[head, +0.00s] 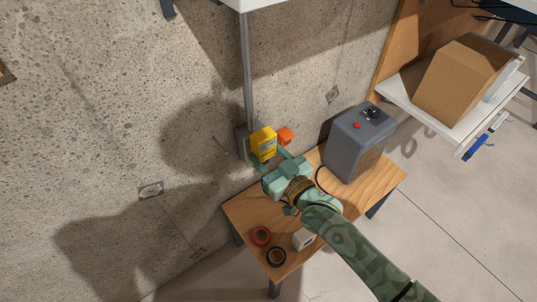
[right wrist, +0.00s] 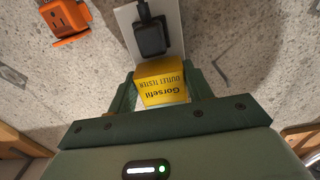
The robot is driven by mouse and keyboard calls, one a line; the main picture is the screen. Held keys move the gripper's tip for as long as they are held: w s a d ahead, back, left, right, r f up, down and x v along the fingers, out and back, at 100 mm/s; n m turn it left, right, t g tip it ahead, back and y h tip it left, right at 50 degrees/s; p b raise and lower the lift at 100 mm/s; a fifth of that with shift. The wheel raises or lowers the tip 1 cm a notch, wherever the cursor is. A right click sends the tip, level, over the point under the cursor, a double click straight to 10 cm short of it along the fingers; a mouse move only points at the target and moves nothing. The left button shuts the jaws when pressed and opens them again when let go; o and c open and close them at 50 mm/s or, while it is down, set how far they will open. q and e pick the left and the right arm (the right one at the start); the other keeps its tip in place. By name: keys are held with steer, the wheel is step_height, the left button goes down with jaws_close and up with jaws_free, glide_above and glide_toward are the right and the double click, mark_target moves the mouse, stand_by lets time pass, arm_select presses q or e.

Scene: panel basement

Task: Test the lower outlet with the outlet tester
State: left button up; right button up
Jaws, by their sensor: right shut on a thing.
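My right gripper (head: 271,164) is shut on the yellow outlet tester (head: 263,142), close to the concrete wall. In the right wrist view, the tester (right wrist: 161,82) sits between my two fingers (right wrist: 160,92), its printed label upside down in the picture. Beyond it is a pale outlet plate (right wrist: 172,20) with a black plug and cord (right wrist: 151,36) in it. The tester and gripper hide the rest of the plate. I cannot tell whether the tester touches it. My left gripper is not in view.
An orange slotted block (head: 285,135) is beside the tester. A grey box with a red button (head: 357,142) stands on the wooden table (head: 380,185). A conduit (head: 247,70) runs above.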

steer(key=shift+w+a, duration=0.2)
steer(key=shift+w, duration=0.1)
stand_by(0.7)
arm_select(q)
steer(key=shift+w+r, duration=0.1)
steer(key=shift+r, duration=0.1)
arm_select(e)
steer(key=shift+r, duration=0.1)
steer(key=shift+w, duration=0.1)
stand_by(0.7)
steer(key=o, duration=1.4)
steer(key=shift+a, duration=0.1)
